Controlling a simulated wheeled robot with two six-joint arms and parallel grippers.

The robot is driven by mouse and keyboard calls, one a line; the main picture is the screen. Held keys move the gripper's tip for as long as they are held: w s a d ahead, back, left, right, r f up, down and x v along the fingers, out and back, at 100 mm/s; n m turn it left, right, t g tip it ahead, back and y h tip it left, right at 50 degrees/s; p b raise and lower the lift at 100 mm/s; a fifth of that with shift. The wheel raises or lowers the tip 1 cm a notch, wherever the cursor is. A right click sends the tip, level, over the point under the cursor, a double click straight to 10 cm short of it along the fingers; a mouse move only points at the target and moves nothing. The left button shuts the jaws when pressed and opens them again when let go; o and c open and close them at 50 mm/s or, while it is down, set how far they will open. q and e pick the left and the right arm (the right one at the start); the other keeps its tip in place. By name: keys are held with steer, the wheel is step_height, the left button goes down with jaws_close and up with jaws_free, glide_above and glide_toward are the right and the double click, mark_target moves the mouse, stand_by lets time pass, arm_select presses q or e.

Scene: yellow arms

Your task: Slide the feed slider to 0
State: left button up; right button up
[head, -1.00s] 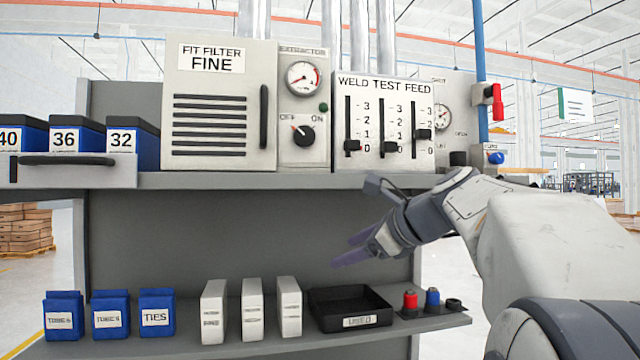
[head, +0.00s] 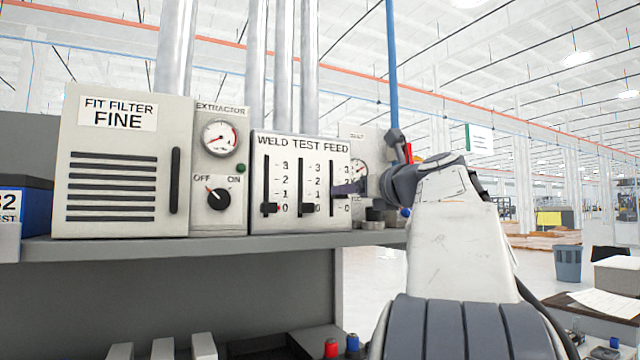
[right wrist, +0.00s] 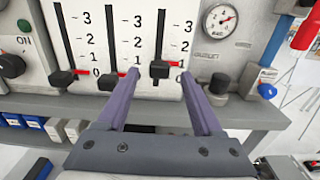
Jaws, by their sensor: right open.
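The WELD TEST FEED panel (head: 300,147) carries three vertical sliders. The feed slider's black knob (right wrist: 159,70) is the rightmost, with its red pointer at about the 1 mark. The test knob (right wrist: 108,81) and the weld knob (right wrist: 63,78) sit lower, near 0. My right gripper (right wrist: 160,74) is open, its two purple fingers on either side of the feed knob in the wrist picture; whether they touch it I cannot tell. In the head view my right gripper (head: 347,188) covers the feed knob. My left gripper is not in view.
The extractor dial (head: 219,198) and a gauge are left of the panel. Another gauge (right wrist: 222,20), a dark knob (right wrist: 219,83) and a red handle (right wrist: 306,28) are to its right. The shelf edge (head: 200,243) runs below the panel.

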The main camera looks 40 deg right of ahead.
steer(key=shift+p+x, duration=0.4)
steer(key=shift+x, duration=1.2)
jaws_close()
steer(key=shift+f, duration=0.1)
